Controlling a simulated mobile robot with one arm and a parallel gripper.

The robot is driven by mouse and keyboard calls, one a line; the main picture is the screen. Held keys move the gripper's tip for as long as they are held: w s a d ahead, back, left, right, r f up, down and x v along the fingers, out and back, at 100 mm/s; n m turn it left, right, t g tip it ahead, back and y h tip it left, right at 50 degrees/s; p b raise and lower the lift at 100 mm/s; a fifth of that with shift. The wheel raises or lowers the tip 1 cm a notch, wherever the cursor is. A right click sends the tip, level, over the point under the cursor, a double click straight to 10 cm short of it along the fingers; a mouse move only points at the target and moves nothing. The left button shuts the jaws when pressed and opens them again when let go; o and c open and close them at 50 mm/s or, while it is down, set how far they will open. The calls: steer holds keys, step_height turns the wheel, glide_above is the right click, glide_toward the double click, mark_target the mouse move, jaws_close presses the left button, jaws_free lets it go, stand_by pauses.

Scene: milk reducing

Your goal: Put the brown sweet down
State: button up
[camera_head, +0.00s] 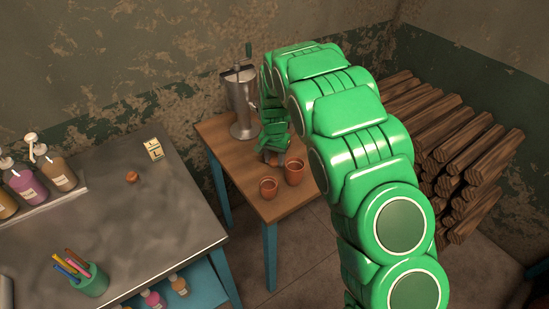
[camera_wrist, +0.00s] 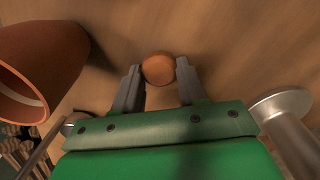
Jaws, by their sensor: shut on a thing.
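The brown sweet (camera_wrist: 158,68) is a small round orange-brown piece between the fingertips of my gripper (camera_wrist: 159,76) in the wrist view. The gripper is shut on it, over the wooden table top (camera_wrist: 215,30). I cannot tell whether the sweet touches the wood. In the head view my gripper (camera_head: 272,156) is low over the small wooden table (camera_head: 228,141), behind the clay cups. The held sweet cannot be made out there.
Two clay cups (camera_head: 268,188) (camera_head: 295,172) stand close by; one looms at the left of the wrist view (camera_wrist: 50,60). A metal press (camera_head: 243,115) stands at the back. A small brown piece (camera_head: 132,177) lies on the grey counter (camera_head: 130,225). Logs (camera_head: 465,160) are stacked right.

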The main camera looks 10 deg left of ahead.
mark_target(275, 159)
steer(key=shift+f, duration=0.25)
steer(key=o, duration=1)
step_height(275, 159, up, 12)
steer(key=shift+r, duration=0.2)
